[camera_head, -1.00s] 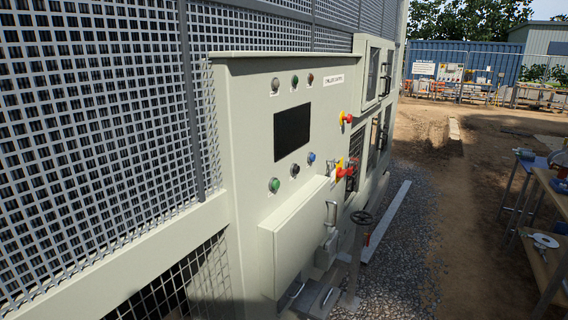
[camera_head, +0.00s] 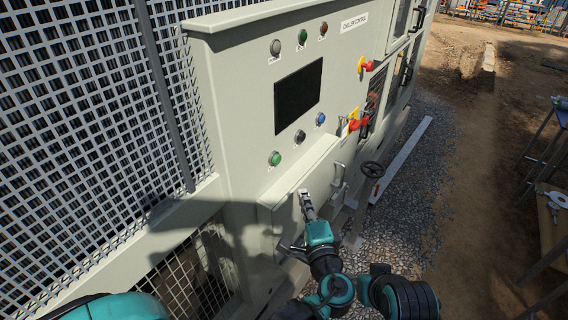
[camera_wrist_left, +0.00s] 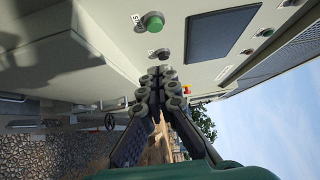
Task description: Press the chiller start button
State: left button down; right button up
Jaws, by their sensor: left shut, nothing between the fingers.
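The chiller control panel (camera_head: 240,110) is a pale upright cabinet. A green button (camera_head: 274,158) sits at its lower left; a black one (camera_head: 299,137) and a blue one (camera_head: 320,118) follow up to the right. My left gripper (camera_head: 305,196) is shut and empty, in front of the lower box, below and right of the green button and apart from it. In the left wrist view, the closed fingers (camera_wrist_left: 160,76) are at mid-picture, with a green button (camera_wrist_left: 152,22) above them. My right gripper is not in view.
A dark screen (camera_head: 298,95) is above the button row, with small lamps (camera_head: 302,37) higher up. A red emergency stop (camera_head: 367,65) and a red-yellow switch (camera_head: 356,121) are to the right. The box (camera_head: 295,185) and handwheel (camera_head: 372,169) stick out. Gravel ground is open at right.

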pick_arm(q)
jog(key=shift+w, duration=0.15)
send_near(276, 159)
jog(key=w+d+f, duration=0.1)
jog(key=w+d, duration=0.2)
jog(key=w, duration=0.3)
jog(key=w+a, duration=0.1)
jog(key=a, duration=0.1)
jog(key=shift+w+a, duration=0.35)
